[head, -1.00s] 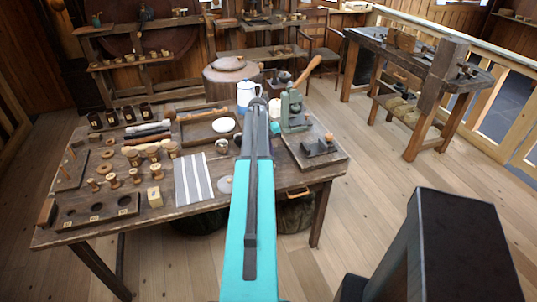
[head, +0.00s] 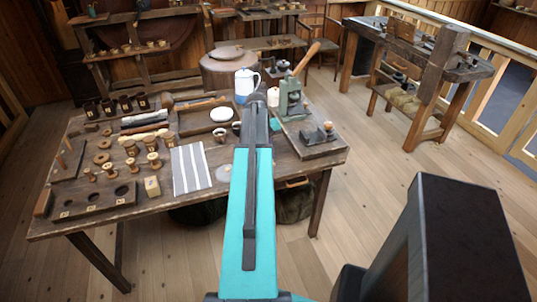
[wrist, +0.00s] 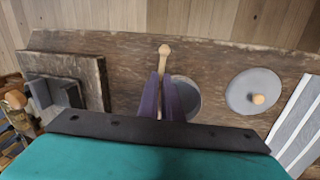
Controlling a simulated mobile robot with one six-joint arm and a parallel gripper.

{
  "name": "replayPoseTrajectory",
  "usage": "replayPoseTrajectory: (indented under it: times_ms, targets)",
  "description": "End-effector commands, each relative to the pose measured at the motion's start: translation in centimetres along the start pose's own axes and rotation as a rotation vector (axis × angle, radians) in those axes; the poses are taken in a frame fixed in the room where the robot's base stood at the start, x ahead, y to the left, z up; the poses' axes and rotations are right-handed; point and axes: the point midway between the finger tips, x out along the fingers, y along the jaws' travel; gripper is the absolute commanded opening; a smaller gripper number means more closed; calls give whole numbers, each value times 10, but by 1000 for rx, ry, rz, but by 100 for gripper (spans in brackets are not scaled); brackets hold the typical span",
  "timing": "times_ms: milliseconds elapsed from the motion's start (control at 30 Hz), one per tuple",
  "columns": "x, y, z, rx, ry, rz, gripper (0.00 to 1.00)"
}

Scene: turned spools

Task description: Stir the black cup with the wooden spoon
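A pale wooden spoon (wrist: 165,49) points away from my gripper in the wrist view, its rounded end towards the table's front edge. My gripper (wrist: 162,76) has its two purple fingers close together on either side of the spoon's shaft. A dark grey round thing (wrist: 188,98), probably the black cup, lies partly hidden behind the right finger. I cannot tell whether the spoon touches it. In the head view my arm hides the gripper and the spoon.
A grey round lid with a wooden knob (wrist: 253,92) lies beside the striped cloth (head: 190,168). A green press (head: 290,97) stands on a board. A tray (head: 185,128), a white-and-blue pot (head: 244,85) and several spools and cups crowd the workbench (head: 140,212).

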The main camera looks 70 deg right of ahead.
Motion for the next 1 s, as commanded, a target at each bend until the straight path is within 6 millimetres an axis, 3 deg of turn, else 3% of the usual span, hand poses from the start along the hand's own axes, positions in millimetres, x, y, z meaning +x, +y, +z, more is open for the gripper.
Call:
replayPoseTrajectory:
  times_ms: [567,767,1000]
  targets:
    - [-2,-6,-2,-10,3,0,0]
    - [-14,-37,-8,-63,14,0,0]
    - [-39,-105,-17,-180,38,0,0]
